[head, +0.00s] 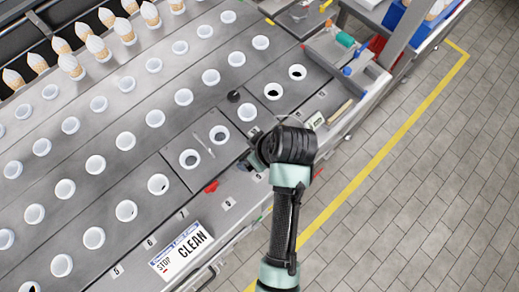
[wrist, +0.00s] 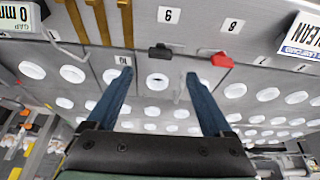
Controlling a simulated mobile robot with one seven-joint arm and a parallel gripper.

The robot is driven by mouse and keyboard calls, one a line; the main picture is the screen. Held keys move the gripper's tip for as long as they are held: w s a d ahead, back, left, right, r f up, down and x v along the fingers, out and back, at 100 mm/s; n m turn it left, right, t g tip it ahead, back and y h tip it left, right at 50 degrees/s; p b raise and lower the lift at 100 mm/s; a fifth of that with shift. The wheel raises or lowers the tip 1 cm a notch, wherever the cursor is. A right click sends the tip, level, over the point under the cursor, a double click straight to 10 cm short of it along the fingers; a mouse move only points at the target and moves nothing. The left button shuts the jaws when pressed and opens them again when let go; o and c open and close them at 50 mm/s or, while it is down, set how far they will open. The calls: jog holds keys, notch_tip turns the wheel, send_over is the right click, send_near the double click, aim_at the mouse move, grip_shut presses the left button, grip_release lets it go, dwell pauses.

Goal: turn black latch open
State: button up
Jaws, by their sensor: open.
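The black latch (wrist: 160,52) sits on the steel front edge in the wrist view, a small dark tab beside a red latch (wrist: 222,60). My gripper (wrist: 158,76) is open and empty. Its two blue fingers point toward the steel panel, and the black latch appears between and just beyond their tips, with no visible contact. In the head view my gripper (head: 257,150) is over the machine's front edge, mostly covered by my wrist. The red latch (head: 211,187) shows to its lower left; I cannot make out the black latch there.
A steel deck with rows of white-rimmed holes (head: 183,97) fills the left. A thin metal handle (head: 203,145) rises from a panel near the gripper. A STOP CLEAN sign (head: 181,251) lies along the front edge. Tiled floor (head: 420,170) at right is clear.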

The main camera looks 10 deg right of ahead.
jog(key=v, duration=0.4)
jog(key=shift+s+r, duration=0.1)
jog(key=shift+r, duration=0.25)
